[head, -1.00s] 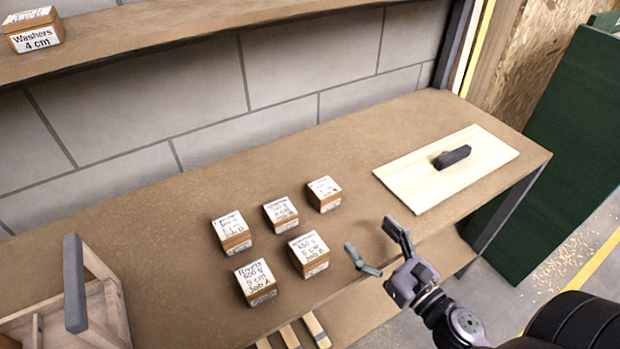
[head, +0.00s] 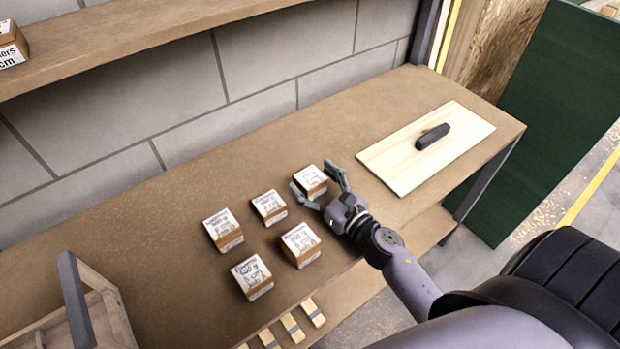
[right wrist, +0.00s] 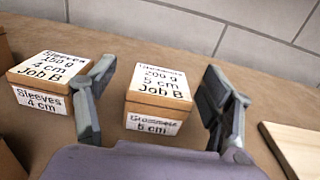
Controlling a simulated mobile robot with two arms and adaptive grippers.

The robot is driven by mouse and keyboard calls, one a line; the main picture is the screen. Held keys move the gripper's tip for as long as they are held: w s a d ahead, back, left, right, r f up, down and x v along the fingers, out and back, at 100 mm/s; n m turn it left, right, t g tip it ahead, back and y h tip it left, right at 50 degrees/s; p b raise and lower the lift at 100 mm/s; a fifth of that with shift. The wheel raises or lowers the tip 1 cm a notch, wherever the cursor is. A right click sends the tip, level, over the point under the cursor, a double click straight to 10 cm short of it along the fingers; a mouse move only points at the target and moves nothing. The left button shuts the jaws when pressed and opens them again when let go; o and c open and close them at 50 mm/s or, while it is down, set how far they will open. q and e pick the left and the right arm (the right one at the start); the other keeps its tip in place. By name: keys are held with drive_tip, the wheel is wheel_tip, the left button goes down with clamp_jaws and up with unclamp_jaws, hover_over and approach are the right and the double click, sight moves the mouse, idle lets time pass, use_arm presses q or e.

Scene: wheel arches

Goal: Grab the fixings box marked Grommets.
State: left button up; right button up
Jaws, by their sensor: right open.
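The small brown box with a white label (head: 310,178) stands on the workbench, the far right one of a group of similar boxes. In the right wrist view its label (right wrist: 158,92) is blurred but appears to read Grommets, 200 g, 5 cm, Job B. My right gripper (head: 312,181) is open, with one finger on each side of this box. In the right wrist view the fingers stand left and right of the box with gaps visible. My left gripper is out of view.
A Sleeves 4 cm box (right wrist: 45,72) stands close to the left finger. Other labelled boxes (head: 300,243) stand nearer the bench front. A pale board (head: 400,165) with a dark handle (head: 432,137) lies to the right. A wooden crate (head: 105,318) is at the left.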

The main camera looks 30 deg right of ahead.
drive_tip(key=shift+w+a+f+p, duration=0.1)
drive_tip(key=shift+w+f+p, duration=0.1)
drive_tip(key=shift+w, duration=0.7)
drive_tip(key=shift+w+a+f+p, duration=0.1)
drive_tip(key=shift+w+a+p, duration=0.1)
drive_tip(key=shift+w, duration=0.75)
drive_tip(key=shift+w+a+f+p, duration=0.1)
drive_tip(key=shift+w+p, duration=0.1)
drive_tip(key=shift+w, duration=0.7)
drive_tip(key=shift+s+d, duration=0.1)
drive_tip(key=shift+c, duration=0.2)
drive_tip(key=c, duration=1.1)
drive_tip(key=shift+c, duration=0.4)
drive_tip(key=shift+r, duration=0.15)
